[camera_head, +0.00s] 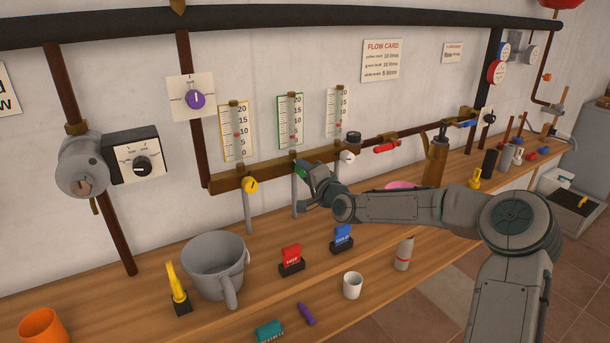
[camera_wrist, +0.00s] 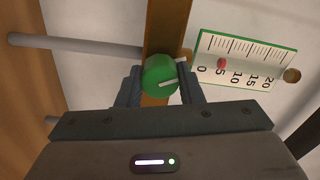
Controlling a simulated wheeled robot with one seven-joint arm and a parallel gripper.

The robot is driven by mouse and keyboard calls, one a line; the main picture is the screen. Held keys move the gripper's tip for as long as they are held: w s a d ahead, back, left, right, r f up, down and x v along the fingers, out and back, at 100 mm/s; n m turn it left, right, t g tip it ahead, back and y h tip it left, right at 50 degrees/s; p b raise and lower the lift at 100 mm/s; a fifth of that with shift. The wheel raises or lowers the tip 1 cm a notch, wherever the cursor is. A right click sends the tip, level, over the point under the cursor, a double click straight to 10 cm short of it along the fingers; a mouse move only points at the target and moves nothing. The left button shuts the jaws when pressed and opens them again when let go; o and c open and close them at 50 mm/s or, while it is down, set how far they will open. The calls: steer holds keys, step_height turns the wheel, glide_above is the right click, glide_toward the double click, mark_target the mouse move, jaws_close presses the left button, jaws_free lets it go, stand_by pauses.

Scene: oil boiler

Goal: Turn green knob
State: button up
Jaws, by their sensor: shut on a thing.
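The pointer line lies nearly level in that view, toward the right. In the head view the green knob (camera_head: 302,170) is mostly hidden behind my gripper (camera_head: 308,174). The green-framed gauge (camera_head: 290,121) stands above it; in the wrist view the gauge (camera_wrist: 243,63) has its red float near 5.
A yellow knob (camera_head: 250,184) sits left of it on the bar, a white knob (camera_head: 347,157) to the right.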

steer(key=m+b, duration=0.2)
steer(key=m, duration=0.4)
steer(key=shift+f+b, duration=0.1)
steer(key=shift+b, duration=0.2)
steer(key=shift+m, duration=0.3)
steer(key=o, duration=1)
steer(key=shift+c, duration=0.2)
steer(key=v, duration=1.3)
steer(key=shift+s+d+b, duration=0.25)
steer(key=shift+s+b, duration=0.1)
steer(key=shift+b, duration=0.05)
